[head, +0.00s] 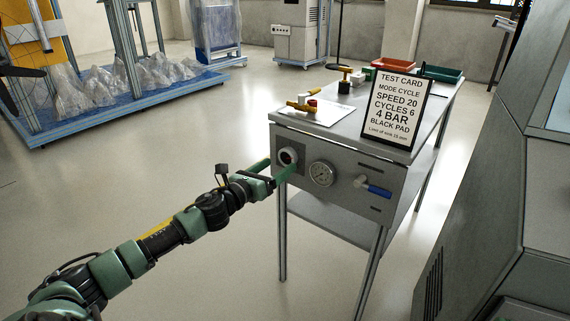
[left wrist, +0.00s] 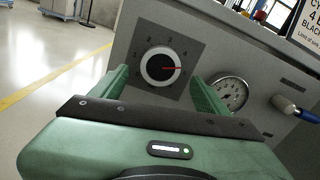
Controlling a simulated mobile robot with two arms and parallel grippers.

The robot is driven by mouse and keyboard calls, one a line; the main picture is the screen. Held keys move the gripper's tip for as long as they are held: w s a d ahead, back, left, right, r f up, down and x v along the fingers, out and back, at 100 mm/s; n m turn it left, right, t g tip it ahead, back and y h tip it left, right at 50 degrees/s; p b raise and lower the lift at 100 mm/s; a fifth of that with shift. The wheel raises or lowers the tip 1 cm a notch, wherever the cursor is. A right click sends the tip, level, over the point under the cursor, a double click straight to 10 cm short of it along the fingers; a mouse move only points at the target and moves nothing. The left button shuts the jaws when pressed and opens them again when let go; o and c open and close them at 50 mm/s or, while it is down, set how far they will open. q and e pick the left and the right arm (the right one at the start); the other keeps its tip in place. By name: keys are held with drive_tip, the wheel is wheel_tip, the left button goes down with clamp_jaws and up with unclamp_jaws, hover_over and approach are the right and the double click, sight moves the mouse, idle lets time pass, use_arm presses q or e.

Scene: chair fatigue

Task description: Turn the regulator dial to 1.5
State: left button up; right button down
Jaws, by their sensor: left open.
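The regulator dial (head: 288,157) is a round knob with a white rim and black face on the grey front panel of the test bench. In the left wrist view the dial (left wrist: 158,67) sits on a dark square plate with small numbers around it. Its red pointer points right, slightly below the 4; the exact value is too small to read. My left gripper (head: 276,169) is open in front of the dial. In the left wrist view its green fingers (left wrist: 160,78) stand on either side of the dial, apart from it. My right gripper is not in view.
A pressure gauge (head: 321,174) and a blue-handled valve (head: 374,188) are right of the dial on the same panel. A test card (head: 394,108) stands on the bench top (head: 338,125), reading 4 BAR. Open floor (head: 190,135) lies left of the bench.

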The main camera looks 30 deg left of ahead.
sight(286, 160)
use_arm(q)
drive_tip(key=shift+w+d, duration=0.15)
drive_tip(key=shift+w, duration=1.65)
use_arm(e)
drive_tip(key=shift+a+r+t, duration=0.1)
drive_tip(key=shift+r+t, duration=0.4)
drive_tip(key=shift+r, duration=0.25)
use_arm(q)
drive_tip(key=c, duration=1.4)
